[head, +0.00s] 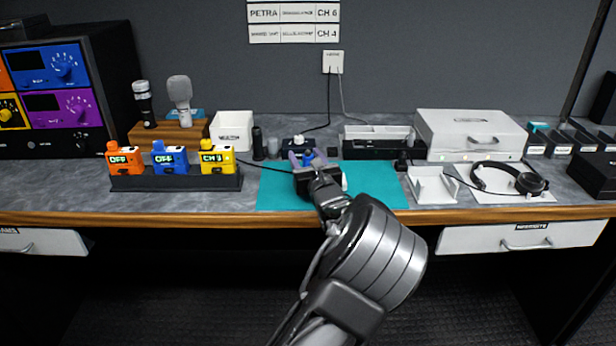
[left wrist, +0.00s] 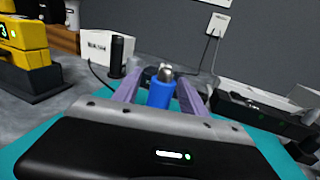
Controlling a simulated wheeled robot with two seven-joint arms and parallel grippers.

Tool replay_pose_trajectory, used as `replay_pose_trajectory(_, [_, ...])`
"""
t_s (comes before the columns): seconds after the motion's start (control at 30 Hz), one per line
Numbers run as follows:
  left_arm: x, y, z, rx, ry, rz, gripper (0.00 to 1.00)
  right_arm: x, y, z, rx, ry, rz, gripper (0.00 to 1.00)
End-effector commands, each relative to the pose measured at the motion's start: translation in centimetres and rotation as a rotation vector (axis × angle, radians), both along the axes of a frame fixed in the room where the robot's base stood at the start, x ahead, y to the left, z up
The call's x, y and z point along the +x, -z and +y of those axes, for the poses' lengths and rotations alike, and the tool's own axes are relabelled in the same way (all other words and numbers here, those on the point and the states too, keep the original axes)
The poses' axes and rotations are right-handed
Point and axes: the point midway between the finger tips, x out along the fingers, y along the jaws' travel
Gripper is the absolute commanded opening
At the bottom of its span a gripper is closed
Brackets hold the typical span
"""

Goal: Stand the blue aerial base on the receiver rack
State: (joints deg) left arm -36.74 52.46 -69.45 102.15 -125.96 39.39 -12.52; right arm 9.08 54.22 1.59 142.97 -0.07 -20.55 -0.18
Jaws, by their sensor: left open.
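The blue aerial base (left wrist: 160,92) is a short blue cylinder with a silver top in the left wrist view. It stands between the two pale purple fingers of my left gripper (left wrist: 159,76), which are open with one on each side. I cannot tell whether they touch it. In the head view my left gripper (head: 303,157) is over the back of the teal mat (head: 375,180), and only a little blue of the base shows there. The receiver rack (head: 100,75) is a black case with orange, blue, yellow and purple units at the far left. My right gripper is not in view.
A black holder (head: 178,184) with orange, blue and yellow packs and a wooden microphone stand (head: 168,136) are left of the mat. A white box (head: 232,130) stands behind. A white stand (head: 432,186), headphones (head: 510,178) and a white case (head: 470,135) are to the right.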

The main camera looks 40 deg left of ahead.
Motion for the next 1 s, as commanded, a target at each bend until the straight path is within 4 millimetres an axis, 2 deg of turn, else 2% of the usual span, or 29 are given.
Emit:
replay_pose_trajectory(0.1, [0.47, 0.00, 0.65, 0.001, 0.000, -0.001, 0.50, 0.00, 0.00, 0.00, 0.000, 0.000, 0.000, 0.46])
replay_pose_trajectory(0.67, [0.49, 0.00, 0.58, -0.001, 0.001, -0.001, 0.50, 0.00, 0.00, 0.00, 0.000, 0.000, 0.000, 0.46])
replay_pose_trajectory(1.0, [0.49, 0.01, 0.58, -0.001, 0.001, -0.001, 0.24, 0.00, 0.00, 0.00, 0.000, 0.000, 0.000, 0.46])
